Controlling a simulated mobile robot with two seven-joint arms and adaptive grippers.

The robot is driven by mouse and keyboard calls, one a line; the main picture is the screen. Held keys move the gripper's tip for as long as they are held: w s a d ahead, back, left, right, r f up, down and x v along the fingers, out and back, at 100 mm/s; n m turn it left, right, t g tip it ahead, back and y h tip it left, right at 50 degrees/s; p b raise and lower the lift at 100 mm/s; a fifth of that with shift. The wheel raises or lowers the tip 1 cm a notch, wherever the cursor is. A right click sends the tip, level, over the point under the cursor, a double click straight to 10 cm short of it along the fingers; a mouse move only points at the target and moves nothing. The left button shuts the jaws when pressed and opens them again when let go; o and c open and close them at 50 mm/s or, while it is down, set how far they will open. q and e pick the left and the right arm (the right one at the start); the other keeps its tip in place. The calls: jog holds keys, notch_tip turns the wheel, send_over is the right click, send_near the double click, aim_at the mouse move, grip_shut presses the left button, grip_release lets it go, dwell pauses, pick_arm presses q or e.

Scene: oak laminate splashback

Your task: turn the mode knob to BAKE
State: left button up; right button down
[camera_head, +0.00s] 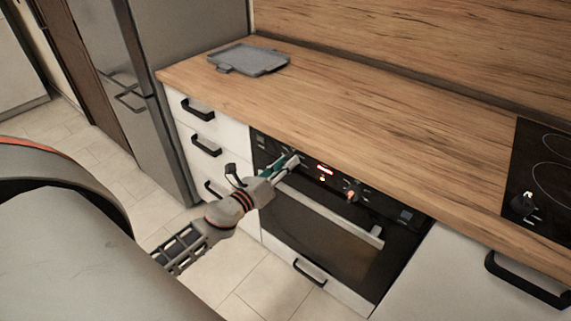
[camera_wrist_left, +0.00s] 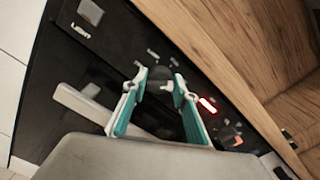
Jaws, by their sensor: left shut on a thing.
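The oven's control panel (camera_head: 377,204) is black and runs under the front edge of the worktop. My left gripper (camera_head: 293,160) reaches its left part. In the left wrist view my left gripper (camera_wrist_left: 158,88) has its two teal-and-grey fingers on either side of a dark round knob (camera_wrist_left: 159,75), shut on it. This appears to be the mode knob. Small pale marks surround it, too blurred to read, so its setting cannot be told. In the head view the fingers mostly hide this knob. My right gripper is not in view.
A lit red display (camera_head: 325,170) sits right of the held knob, then a second knob (camera_head: 352,192) with an orange glow. A LIGHT button (camera_wrist_left: 91,12) is at the panel's other end. The oven handle (camera_head: 330,213) runs just below. The wooden worktop (camera_head: 380,130) overhangs above.

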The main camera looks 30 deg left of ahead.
pick_arm(q)
jog(key=o, duration=1.1)
jog(key=shift+s, duration=0.1)
jog(key=s, duration=0.8)
jog(key=s+a, duration=0.1)
jog(key=s, duration=0.2)
jog(key=shift+s, duration=0.4)
jog(key=s+d+f+n+g, duration=0.2)
jog(key=s+d+f+n, duration=0.2)
jog(key=n, duration=0.5)
jog(key=s+d+f+n+g+p, duration=0.1)
jog(key=s+d+f+n+g, duration=0.2)
jog(key=s+d+f+n, duration=0.2)
jog(key=s+d+f+n+g+h+p, duration=0.1)
jog(key=s+d+f+n, duration=0.3)
jog(key=d+f+n, duration=0.5)
jog(key=shift+s+f+n+g, duration=0.25)
jog(key=shift+n+g, duration=0.1)
jog(key=shift+n, duration=0.55)
jog(key=shift+s+f+n+g, duration=0.1)
jog(key=shift+f+n+g, duration=0.2)
jog(key=shift+n, duration=0.6)
